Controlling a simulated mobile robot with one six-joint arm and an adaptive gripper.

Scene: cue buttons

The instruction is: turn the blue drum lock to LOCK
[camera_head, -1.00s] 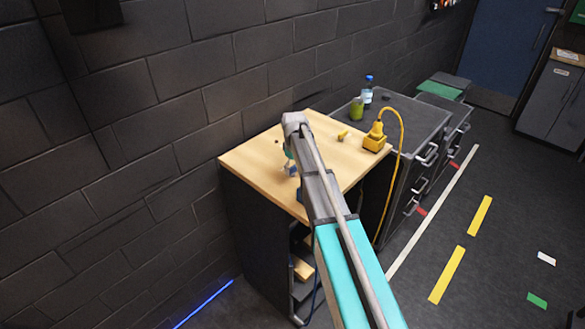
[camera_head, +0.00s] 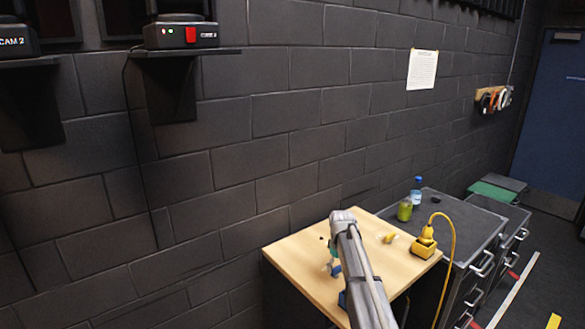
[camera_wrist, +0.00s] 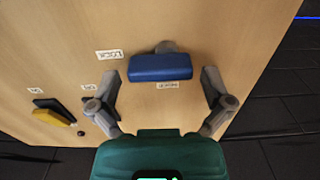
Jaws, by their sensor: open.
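In the wrist view the blue drum lock (camera_wrist: 160,68) is a rounded blue bar with a grey part behind it, on the light wooden top. A LOCK label (camera_wrist: 109,54) lies at its upper left, and another label (camera_wrist: 167,85) lies just below it, too small to read surely. My gripper (camera_wrist: 160,80) is open, with one grey finger on each side of the blue bar. Gaps show between the bar and both fingers. In the head view my arm hides most of the gripper; a small blue part (camera_head: 335,270) shows beside it.
A yellow-and-black switch (camera_wrist: 54,113) sits at left in the wrist view, with small labels near it. In the head view a yellow box (camera_head: 425,246) with a cable stands on the wooden top (camera_head: 300,260). A green can (camera_head: 405,209) and a bottle (camera_head: 416,192) stand on the dark cabinet behind.

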